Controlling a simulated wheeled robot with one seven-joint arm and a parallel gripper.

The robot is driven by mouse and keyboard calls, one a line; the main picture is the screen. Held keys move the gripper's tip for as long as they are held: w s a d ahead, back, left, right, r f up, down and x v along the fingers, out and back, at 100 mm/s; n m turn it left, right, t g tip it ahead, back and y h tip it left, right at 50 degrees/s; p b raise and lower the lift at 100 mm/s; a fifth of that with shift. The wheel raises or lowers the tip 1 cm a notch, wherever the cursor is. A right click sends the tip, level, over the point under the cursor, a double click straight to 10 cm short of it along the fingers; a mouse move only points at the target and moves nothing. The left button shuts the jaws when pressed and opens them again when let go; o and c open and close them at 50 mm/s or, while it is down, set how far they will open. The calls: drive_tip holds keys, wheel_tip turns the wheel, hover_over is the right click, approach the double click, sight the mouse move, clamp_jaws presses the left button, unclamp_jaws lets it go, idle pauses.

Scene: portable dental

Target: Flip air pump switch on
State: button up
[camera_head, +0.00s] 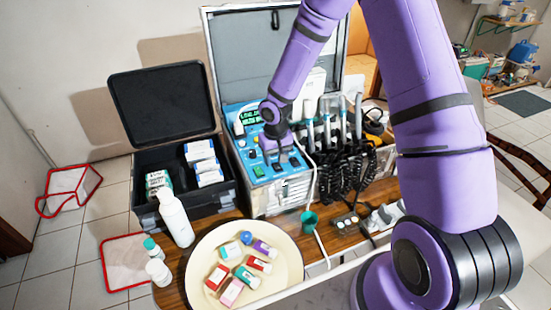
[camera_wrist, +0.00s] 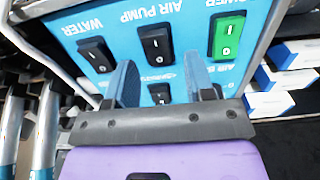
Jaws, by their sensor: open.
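The air pump switch (camera_wrist: 155,45) is a black rocker on the blue control panel (camera_wrist: 185,50), under the upside-down label AIR PUMP. Whether it is on or off I cannot tell. My gripper (camera_wrist: 158,68) is open, its two fingers spread to either side just short of this switch, with nothing between them. In the head view my gripper (camera_head: 276,152) is over the blue panel (camera_head: 238,143) of the dental unit. The power switch (camera_wrist: 226,37) is green, to the right of the air pump switch. The black water switch (camera_wrist: 95,52) is to the left.
Another small black switch (camera_wrist: 160,93) shows between my fingers. Hoses and handpieces (camera_head: 345,135) hang right of the panel. An open black case (camera_head: 180,160) with boxes stands left. A white bottle (camera_head: 175,217) and a round tray (camera_head: 205,262) with small colored items are in front.

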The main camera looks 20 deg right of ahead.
drive_tip(key=shift+f, duration=0.2)
clamp_jaws()
drive_tip(key=shift+s+t, duration=0.15)
drive_tip(key=shift+t, duration=0.25)
drive_tip(key=shift+s+t, duration=0.15)
drive_tip(key=shift+t, duration=0.35)
drive_tip(key=shift+s, duration=0.1)
drive_tip(key=shift+r+t, duration=0.1)
drive_tip(key=shift+t, duration=0.5)
